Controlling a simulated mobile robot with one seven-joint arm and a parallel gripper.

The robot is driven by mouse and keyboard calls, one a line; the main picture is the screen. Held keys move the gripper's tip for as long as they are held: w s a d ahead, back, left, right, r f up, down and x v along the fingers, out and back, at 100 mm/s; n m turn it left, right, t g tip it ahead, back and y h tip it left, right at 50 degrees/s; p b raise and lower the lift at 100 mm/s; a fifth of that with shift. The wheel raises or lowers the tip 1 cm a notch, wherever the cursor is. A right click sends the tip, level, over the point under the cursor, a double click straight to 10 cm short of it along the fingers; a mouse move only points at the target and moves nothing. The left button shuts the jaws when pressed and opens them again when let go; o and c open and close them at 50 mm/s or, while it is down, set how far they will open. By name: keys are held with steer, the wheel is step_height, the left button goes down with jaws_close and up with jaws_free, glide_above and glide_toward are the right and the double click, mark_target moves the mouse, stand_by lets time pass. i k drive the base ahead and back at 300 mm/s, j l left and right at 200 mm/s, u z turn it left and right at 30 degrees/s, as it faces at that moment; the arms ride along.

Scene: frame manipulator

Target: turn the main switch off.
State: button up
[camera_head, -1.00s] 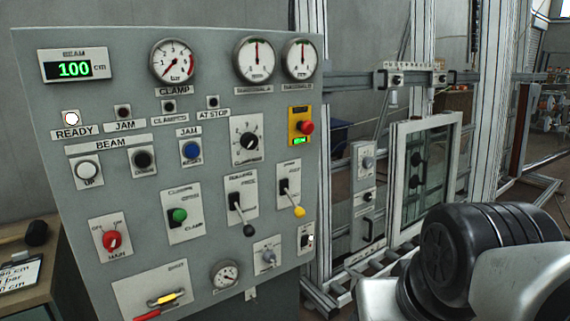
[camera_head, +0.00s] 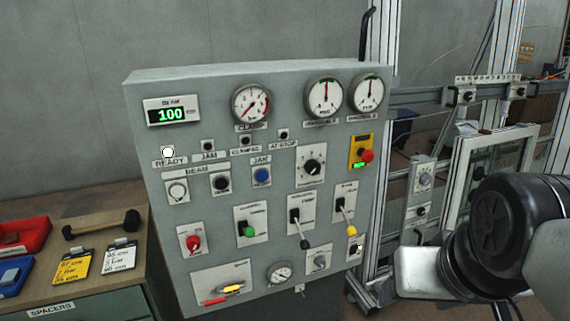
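The main switch (camera_head: 193,243) is a red rotary knob on a white plate at the lower left of the grey control panel (camera_head: 215,128). Its OFF and ON marks are too small to read now, and I cannot tell its exact setting. The READY lamp (camera_head: 167,153) is lit white, and the beam display (camera_head: 172,115) shows 100 in green. Part of my dark arm is at the right edge, well apart from the switch. My gripper's fingers are not in view.
A wooden bench (camera_head: 128,259) on the left holds a black-headed mallet (camera_head: 100,226), yellow and white cards, and red and blue bins. Lever handles (camera_head: 347,222) stick out of the panel right of the switch. An aluminium frame (camera_head: 382,45) stands behind on the right.

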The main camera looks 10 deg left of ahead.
mark_target(194, 241)
steer(key=u, duration=1.35)
